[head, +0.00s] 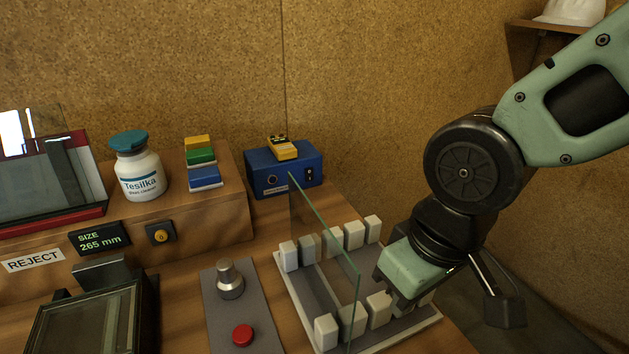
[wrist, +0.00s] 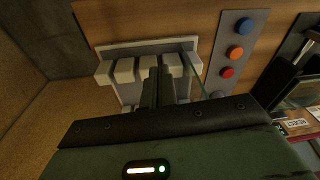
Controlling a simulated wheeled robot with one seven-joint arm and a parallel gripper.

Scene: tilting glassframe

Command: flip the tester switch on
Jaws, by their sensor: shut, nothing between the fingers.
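A blue box (head: 262,178), probably the tester, stands at the back of the bench against the wall. Its front has a round dark knob or socket and a small black switch (head: 310,174); I cannot tell the switch's position. A yellow-and-black device (head: 282,149) lies on top of the box. My gripper (wrist: 160,72) is shut and empty. In the head view it is low at the right, over the white-block rack, well in front and to the right of the blue box. Its fingertips are largely hidden there. The wrist view does not show the blue box.
A glass pane (head: 322,240) stands upright in the rack (head: 285,292) with several white blocks, between my gripper and the blue box. A grey panel (head: 254,312) has a knob and red button.

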